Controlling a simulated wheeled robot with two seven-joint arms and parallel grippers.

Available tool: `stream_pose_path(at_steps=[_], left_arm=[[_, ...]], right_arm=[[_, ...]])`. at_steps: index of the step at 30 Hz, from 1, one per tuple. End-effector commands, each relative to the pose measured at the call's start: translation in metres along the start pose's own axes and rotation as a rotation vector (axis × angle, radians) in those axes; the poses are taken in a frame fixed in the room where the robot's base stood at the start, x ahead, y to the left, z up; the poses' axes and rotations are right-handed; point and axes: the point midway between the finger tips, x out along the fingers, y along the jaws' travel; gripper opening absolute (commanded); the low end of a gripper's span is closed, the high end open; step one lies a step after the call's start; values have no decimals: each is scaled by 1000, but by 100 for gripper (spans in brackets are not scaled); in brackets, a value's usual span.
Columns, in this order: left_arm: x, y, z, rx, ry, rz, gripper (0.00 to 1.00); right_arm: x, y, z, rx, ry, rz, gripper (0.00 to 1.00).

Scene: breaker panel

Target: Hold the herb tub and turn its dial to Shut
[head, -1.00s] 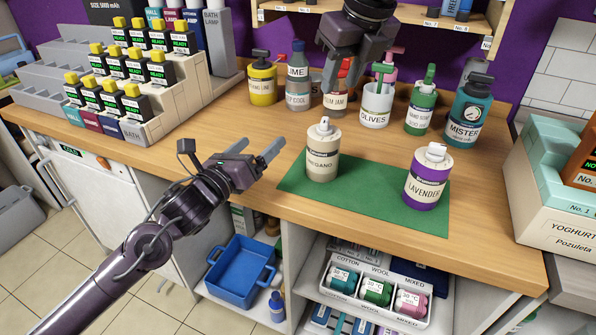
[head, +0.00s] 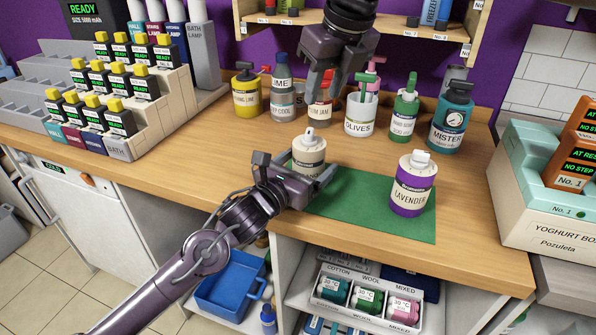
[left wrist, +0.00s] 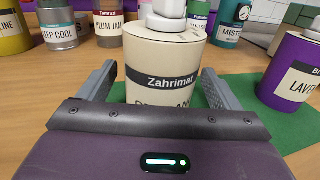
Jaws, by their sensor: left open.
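The herb tub (head: 309,152) is a cream tub with a dark band and a white dial on top. It stands upright at the left end of the green mat (head: 375,206). My left gripper (head: 310,172) is open at the tub's near side. In the left wrist view the tub (left wrist: 165,57) stands between the two open fingers (left wrist: 158,82), with a gap visible at the left. The dial's top is cut off there; its setting cannot be read. My right gripper (head: 319,88) hangs open and empty in front of the plum jam jar (head: 318,113).
A purple lavender tub (head: 412,186) stands on the mat's right part. Behind are the olives pot (head: 360,118), a green dispenser (head: 404,115) and the mister (head: 451,118). A stepped rack (head: 120,145) is at left, a yoghurt box (head: 550,225) at right.

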Motion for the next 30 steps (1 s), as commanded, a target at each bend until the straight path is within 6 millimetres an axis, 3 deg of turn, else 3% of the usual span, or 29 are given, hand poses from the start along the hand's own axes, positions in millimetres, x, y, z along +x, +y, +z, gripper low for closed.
stream_pose_path(at_steps=[9,21,22,27,30], left_arm=[[3,0,0,0,0,-1,85],[3,0,0,0,1,0,33],[3,0,0,0,1,0,57],[3,0,0,0,1,0,35],[3,0,0,0,1,0,32]], right_arm=[[0,0,0,0,0,0,36],[0,0,0,0,0,0,36],[0,0,0,0,0,0,36],[0,0,0,0,0,0,36],[0,0,0,0,0,0,36]])
